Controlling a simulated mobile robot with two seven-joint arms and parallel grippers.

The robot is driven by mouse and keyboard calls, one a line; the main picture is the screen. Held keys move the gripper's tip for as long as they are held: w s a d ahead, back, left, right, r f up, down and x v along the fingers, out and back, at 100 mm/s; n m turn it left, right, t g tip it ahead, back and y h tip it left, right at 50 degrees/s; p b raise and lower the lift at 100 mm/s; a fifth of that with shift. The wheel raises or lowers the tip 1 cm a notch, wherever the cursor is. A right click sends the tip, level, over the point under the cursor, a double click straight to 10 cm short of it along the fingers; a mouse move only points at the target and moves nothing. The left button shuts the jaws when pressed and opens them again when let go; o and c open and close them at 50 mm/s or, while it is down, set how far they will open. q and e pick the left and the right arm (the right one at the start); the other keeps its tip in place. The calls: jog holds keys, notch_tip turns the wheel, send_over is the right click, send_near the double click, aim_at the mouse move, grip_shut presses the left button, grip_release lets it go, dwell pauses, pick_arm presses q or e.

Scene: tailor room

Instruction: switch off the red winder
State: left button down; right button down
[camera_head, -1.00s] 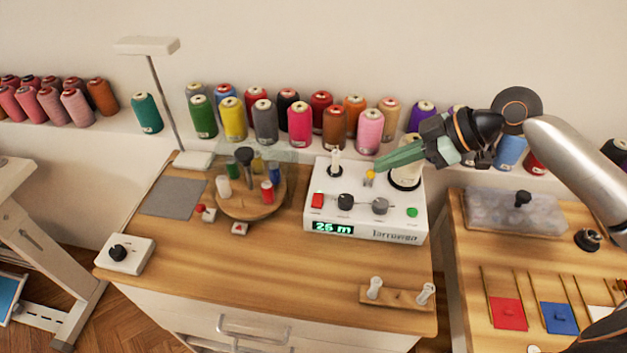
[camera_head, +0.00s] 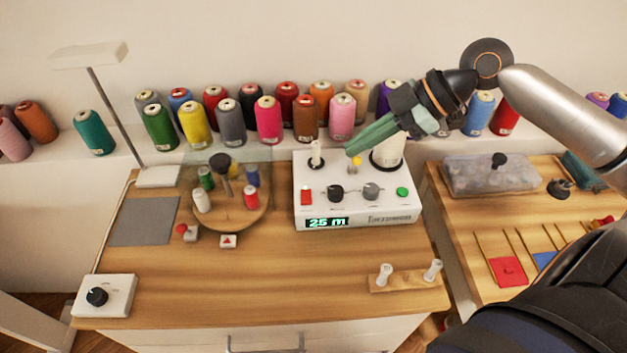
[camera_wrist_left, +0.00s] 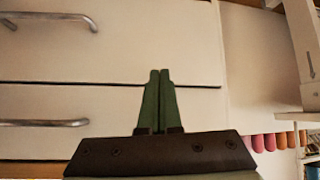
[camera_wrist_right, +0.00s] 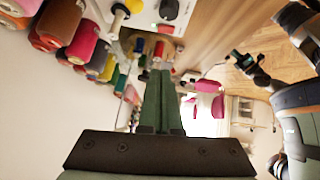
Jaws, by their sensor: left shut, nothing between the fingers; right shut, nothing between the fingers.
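A white winder (camera_head: 356,213) stands on the wooden table in the head view. Its front has a red rectangular switch (camera_head: 306,195), two knobs, a green button (camera_head: 402,192) and a lit display reading 25 m (camera_head: 327,222). On top are white spindles and a yellow-tipped peg (camera_head: 355,163). No winder with a red body shows. My right gripper (camera_head: 350,150) is shut and empty over the winder's rear part, apart from the red switch; its fingers also show in the right wrist view (camera_wrist_right: 161,74). My left gripper (camera_wrist_left: 160,72) is shut and empty before pale drawer fronts.
A round wooden holder (camera_head: 236,215) with small spools stands left of the winder. A control box with a black knob (camera_head: 97,297) is at the front left. Thread cones line the shelf behind. A clear-lidded box (camera_head: 490,175) is on the right table. The middle front tabletop is clear.

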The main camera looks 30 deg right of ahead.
aim_at(301, 192)
pick_arm(q)
jog(key=shift+s+f, duration=0.1)
jog(key=shift+s, duration=0.15)
pick_arm(e)
jog(key=shift+x, duration=2.55)
jog(key=x, duration=0.4)
jog(key=shift+a, duration=0.15)
jog(key=f, duration=0.3)
jog(key=shift+w+a+f, duration=0.1)
jog(key=shift+w+f, duration=0.2)
jog(key=shift+f, duration=0.05)
jog(key=shift+w+f, duration=0.1)
jog(key=shift+f, duration=0.4)
pick_arm(q)
jog(key=shift+w, duration=0.1)
